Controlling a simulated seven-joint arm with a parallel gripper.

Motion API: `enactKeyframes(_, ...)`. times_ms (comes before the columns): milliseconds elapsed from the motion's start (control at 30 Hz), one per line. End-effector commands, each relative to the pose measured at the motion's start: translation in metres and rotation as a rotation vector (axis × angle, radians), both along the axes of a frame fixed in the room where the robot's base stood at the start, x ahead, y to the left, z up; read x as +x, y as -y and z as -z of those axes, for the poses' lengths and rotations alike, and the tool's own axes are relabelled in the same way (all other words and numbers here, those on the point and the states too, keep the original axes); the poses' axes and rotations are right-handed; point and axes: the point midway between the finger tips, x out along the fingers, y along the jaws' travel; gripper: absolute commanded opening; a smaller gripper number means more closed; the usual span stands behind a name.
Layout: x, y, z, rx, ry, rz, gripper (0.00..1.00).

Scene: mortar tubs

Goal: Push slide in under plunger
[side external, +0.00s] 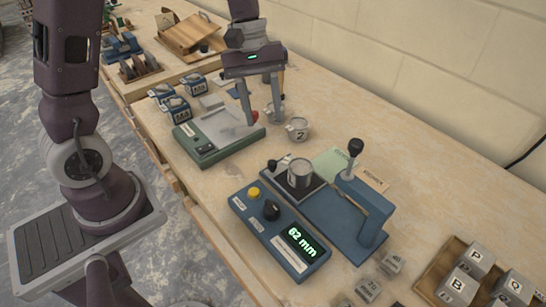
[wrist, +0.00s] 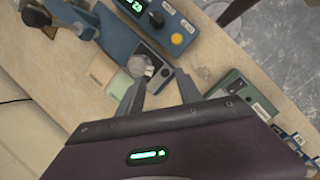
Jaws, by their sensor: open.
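The blue penetrometer-like stand (side external: 345,215) has an upright post with a black-knobbed plunger (side external: 355,147) on top. A dark slide (side external: 291,184) with a small black knob (side external: 272,165) extends from its left side. A metal tub (side external: 300,172) stands upright on the slide, to the left of the post and not under the plunger. In the wrist view the tub (wrist: 140,66) and slide knob (wrist: 165,72) lie beyond my fingertips. My gripper (side external: 264,122) is open and empty, above the table behind and left of the slide, apart from it.
A blue readout box (side external: 280,232) showing 62 mm stands in front of the slide. A green-based scale (side external: 215,135) is left of it. A tub marked 2 (side external: 298,128) stands close to my gripper. Lettered blocks in a wooden tray (side external: 430,283) are at right.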

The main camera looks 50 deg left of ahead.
Motion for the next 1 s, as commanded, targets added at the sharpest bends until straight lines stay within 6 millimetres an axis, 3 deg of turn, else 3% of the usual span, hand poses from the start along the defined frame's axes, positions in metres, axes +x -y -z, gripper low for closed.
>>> enactKeyframes(33,0.010,-0.006,0.024,-0.015,-0.065,-0.070,0.42)
enactKeyframes(133,0.023,-0.015,0.058,-0.034,-0.148,-0.179,0.42)
enactKeyframes(267,0.027,-0.017,0.078,-0.040,-0.189,-0.233,0.42)
enactKeyframes(500,0.019,-0.001,0.120,-0.041,-0.192,-0.231,0.42)
enactKeyframes(700,0.017,0.006,0.139,-0.040,-0.187,-0.230,0.42)
enactKeyframes(933,0.017,0.006,0.139,-0.039,-0.185,-0.229,0.42)
enactKeyframes(1000,0.017,0.006,0.139,-0.039,-0.185,-0.229,0.28)
